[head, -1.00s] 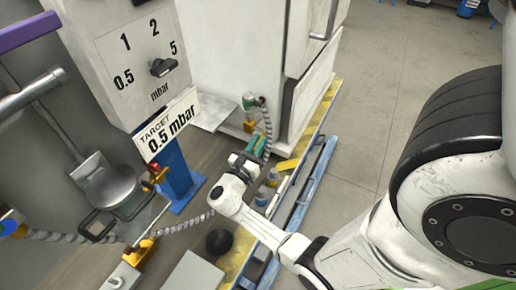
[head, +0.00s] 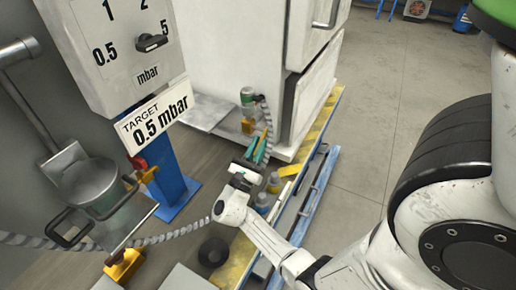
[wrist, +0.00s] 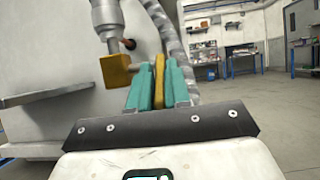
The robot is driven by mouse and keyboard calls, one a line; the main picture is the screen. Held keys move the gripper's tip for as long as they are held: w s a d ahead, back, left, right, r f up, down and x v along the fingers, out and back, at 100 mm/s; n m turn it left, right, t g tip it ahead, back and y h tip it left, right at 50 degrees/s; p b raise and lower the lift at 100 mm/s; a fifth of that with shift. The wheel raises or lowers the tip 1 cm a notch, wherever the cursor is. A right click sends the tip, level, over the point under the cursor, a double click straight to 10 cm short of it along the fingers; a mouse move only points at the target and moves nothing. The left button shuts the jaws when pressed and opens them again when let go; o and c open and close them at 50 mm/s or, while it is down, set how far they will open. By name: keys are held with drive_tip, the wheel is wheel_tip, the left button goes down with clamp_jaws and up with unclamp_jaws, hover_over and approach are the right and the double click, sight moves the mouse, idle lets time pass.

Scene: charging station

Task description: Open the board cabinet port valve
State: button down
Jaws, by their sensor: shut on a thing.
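The port valve has a yellow body (head: 248,127) low beside the white cabinet (head: 232,40) in the head view. In the wrist view the yellow body (wrist: 116,70) hangs under a grey metal fitting (wrist: 107,18), left of my fingers. My gripper (wrist: 160,82) has teal fingers shut on the valve's narrow yellow lever (wrist: 159,75), which stands upright between them. In the head view my gripper (head: 262,148) is just in front of the valve, and the lever is mostly hidden between the fingers.
A grey ribbed hose (wrist: 168,30) runs close behind the fingers. A metal shelf (wrist: 45,97) juts out at left. A dial panel (head: 112,60) with a 0.5 mbar target sign (head: 155,118) stands at left. Small bottles (head: 263,200) stand near my arm. The floor at right (head: 385,90) is open.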

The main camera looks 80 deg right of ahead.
drive_tip(key=c, duration=1.2)
unclamp_jaws()
drive_tip(key=shift+o, duration=0.2)
drive_tip(key=shift+r, duration=0.25)
drive_tip(key=s+a+r+p, duration=0.4)
drive_tip(key=s+a+r, duration=0.3)
drive_tip(key=s+r, duration=0.5)
drive_tip(key=shift+a+r, duration=0.2)
drive_tip(key=shift+r, duration=0.05)
drive_tip(key=shift+c, duration=0.3)
